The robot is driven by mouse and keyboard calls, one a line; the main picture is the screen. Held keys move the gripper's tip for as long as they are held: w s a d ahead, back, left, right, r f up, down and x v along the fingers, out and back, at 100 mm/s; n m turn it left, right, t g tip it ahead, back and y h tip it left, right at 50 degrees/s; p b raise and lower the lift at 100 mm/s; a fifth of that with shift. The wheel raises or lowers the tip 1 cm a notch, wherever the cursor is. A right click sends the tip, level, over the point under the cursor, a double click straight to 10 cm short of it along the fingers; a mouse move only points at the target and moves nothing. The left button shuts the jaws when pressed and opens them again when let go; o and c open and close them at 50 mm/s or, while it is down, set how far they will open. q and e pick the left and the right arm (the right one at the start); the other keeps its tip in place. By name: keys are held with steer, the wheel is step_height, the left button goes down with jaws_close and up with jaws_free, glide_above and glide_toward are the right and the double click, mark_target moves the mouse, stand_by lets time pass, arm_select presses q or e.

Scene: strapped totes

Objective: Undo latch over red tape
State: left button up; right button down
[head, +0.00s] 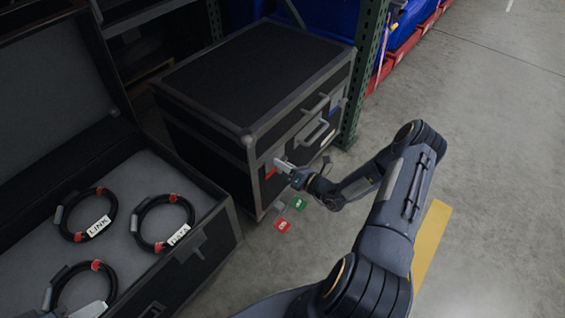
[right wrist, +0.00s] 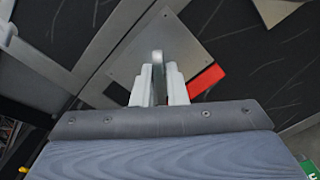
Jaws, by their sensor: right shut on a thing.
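The closed black case (head: 245,75) with grey edges stands at the centre back. A strip of red tape (head: 270,173) is on its front face near the corner, and it also shows in the right wrist view (right wrist: 206,80). My right gripper (head: 284,166) is at that face, beside the tape. In the right wrist view its fingers (right wrist: 158,82) are shut on a small metal latch (right wrist: 157,58) in front of a square grey plate (right wrist: 170,45). The fingers hide part of the latch; whether it is lifted I cannot tell.
An open black case (head: 215,240) with coiled, labelled cables (head: 165,222) lies at the left. Red (head: 283,225) and green (head: 298,203) tags are by the closed case's foot. A green rack post (head: 362,75) stands behind. The floor at the right is clear.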

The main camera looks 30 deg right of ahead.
steer(key=n+p, duration=0.1)
steer(key=n, duration=0.3)
steer(key=shift+n, duration=0.3)
steer(key=shift+n+p, duration=0.3)
steer(key=shift+n, duration=1.3)
steer(key=c, duration=1.6)
jaws_free()
steer(key=shift+o, duration=0.2)
steer(key=p+v, duration=0.1)
steer(key=v, duration=0.7)
steer(key=shift+p, duration=0.3)
